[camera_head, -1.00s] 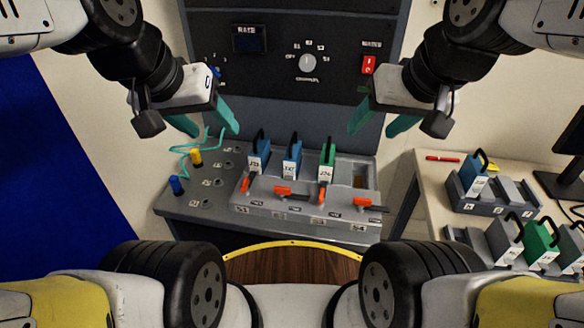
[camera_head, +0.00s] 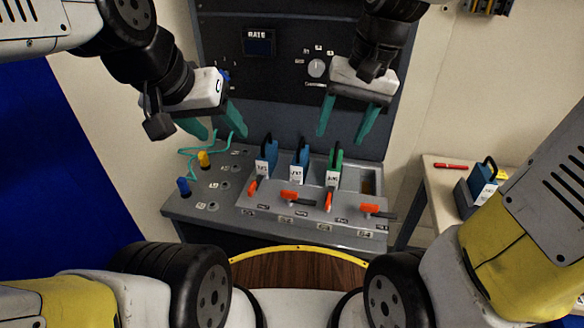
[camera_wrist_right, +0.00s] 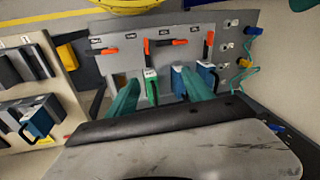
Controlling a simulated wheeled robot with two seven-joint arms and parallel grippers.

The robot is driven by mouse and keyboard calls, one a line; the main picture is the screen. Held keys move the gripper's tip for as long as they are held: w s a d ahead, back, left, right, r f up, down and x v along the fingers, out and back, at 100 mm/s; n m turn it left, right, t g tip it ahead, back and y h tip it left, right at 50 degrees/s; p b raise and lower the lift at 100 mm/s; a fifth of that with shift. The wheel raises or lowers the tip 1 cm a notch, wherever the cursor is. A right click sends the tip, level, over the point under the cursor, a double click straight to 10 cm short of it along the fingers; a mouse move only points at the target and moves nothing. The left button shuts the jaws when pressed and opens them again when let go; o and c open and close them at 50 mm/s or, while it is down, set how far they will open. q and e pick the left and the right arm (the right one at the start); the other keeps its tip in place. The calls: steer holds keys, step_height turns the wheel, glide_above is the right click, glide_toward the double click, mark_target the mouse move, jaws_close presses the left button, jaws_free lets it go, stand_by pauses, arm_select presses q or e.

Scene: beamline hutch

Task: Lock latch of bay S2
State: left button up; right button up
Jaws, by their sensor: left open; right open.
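The bay block (camera_head: 262,210) on the grey bench has a row of bays with orange-handled latches. The S2 latch (camera_head: 291,196) lies sideways, in front of a blue module (camera_head: 299,162) seated upright; it also shows in the right wrist view (camera_wrist_right: 179,42). The S1 latch (camera_head: 252,187) and S3 latch (camera_head: 328,201) point front to back, before a blue module (camera_head: 266,157) and a green module (camera_head: 335,165). The S4 latch (camera_head: 371,208) lies sideways before an empty bay. My right gripper (camera_head: 343,135) is open and empty above the green module. My left gripper (camera_head: 221,133) is open, above the bench's left part.
Yellow (camera_head: 204,160) and blue (camera_head: 183,186) plugs with a teal cable are on the bench's left. A control panel (camera_head: 290,85) stands behind. A side table (camera_head: 440,185) at right holds a red pen (camera_head: 450,166) and another blue module (camera_head: 483,178).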

mark_target(289, 192)
steer(key=w+a+f+m+g+h, duration=0.1)
steer(key=w+a+f+g, duration=0.4)
steer(key=a+f, duration=0.5)
steer(key=shift+g+h, duration=0.3)
steer(key=shift+g, duration=0.1)
steer(key=x, duration=0.8)
steer(key=shift+s+r, duration=0.1)
steer(key=shift+s, duration=0.35)
steer(key=shift+c, duration=0.2)
jaws_close()
